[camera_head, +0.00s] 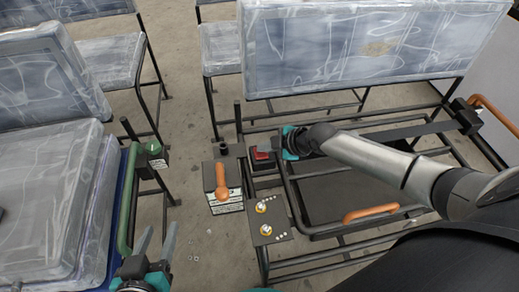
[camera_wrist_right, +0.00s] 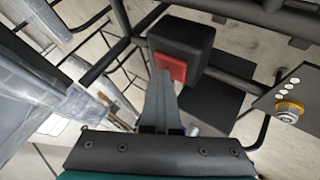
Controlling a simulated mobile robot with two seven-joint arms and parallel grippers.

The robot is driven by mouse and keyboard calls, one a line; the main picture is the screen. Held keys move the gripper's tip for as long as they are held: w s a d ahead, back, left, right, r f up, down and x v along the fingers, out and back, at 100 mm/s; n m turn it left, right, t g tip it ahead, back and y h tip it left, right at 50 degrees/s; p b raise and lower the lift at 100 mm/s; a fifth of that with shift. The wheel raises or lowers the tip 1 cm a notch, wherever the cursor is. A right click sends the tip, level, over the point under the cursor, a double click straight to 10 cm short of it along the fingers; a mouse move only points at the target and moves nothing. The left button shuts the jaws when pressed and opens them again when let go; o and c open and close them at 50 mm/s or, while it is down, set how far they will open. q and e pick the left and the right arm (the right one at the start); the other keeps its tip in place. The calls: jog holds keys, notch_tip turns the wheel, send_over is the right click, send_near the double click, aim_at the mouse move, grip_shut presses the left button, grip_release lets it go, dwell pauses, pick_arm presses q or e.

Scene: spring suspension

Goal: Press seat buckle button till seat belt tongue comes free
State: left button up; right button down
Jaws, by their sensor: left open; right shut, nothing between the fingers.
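The seat buckle is a black block with a red button (camera_head: 261,155) on its face, near the middle of the head view. In the right wrist view the black buckle (camera_wrist_right: 185,38) and its red button (camera_wrist_right: 174,68) show at the upper middle. My right gripper (camera_head: 266,148) is shut and empty, its tips at the button; the wrist view shows the tips (camera_wrist_right: 161,76) overlapping the button's left edge. I cannot tell whether they touch. A dark belt strap (camera_head: 410,131) runs to the right; the tongue cannot be made out. My left gripper (camera_head: 158,240) is open and empty at the lower left.
A box with an orange lever (camera_head: 222,180) stands left of the buckle. A plate with orange-ringed knobs (camera_head: 267,222) lies in front. Plastic-wrapped seats (camera_head: 350,45) stand behind, another (camera_head: 50,200) at left. Thin dark frame bars surround the buckle.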

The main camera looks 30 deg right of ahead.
aim_at(265, 154)
jog(key=shift+s+f, duration=0.2)
jog(key=shift+f, duration=0.25)
jog(key=shift+r, duration=0.15)
jog(key=shift+r+p, duration=0.75)
jog(key=shift+p, duration=0.1)
jog(key=shift+r, duration=0.5)
notch_tip(265, 154, up, 6)
jog(key=p, duration=0.6)
jog(key=shift+w, duration=0.1)
jog(key=shift+f, duration=0.1)
